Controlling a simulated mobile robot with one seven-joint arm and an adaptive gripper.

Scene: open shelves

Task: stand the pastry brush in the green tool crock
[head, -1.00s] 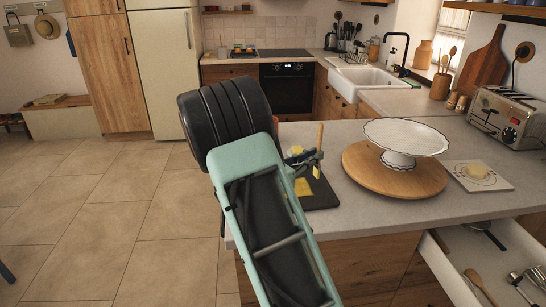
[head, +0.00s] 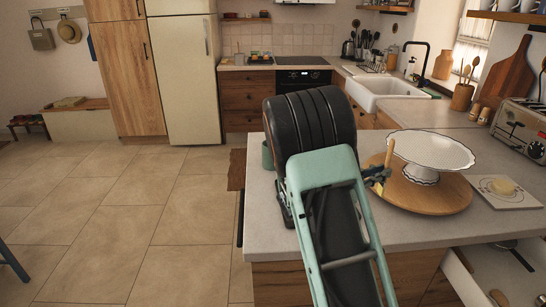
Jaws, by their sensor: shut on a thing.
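The pastry brush (head: 389,153) shows as a slim wooden handle standing roughly upright, slightly tilted. My gripper (head: 378,174) is shut on it, above the counter just left of the cake stand. The arm hides much of the gripper, and I cannot make out the bristles clearly. The green tool crock (head: 267,155) stands near the counter's left edge, to the left of my gripper. My arm covers its right side, and its opening is hard to see.
A white cake stand (head: 430,150) on a round wooden board (head: 440,197) is close right of my gripper. A tile with a yellow piece (head: 503,188) and a toaster (head: 522,128) are farther right. An open drawer (head: 490,275) is below. The counter's front (head: 290,245) is clear.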

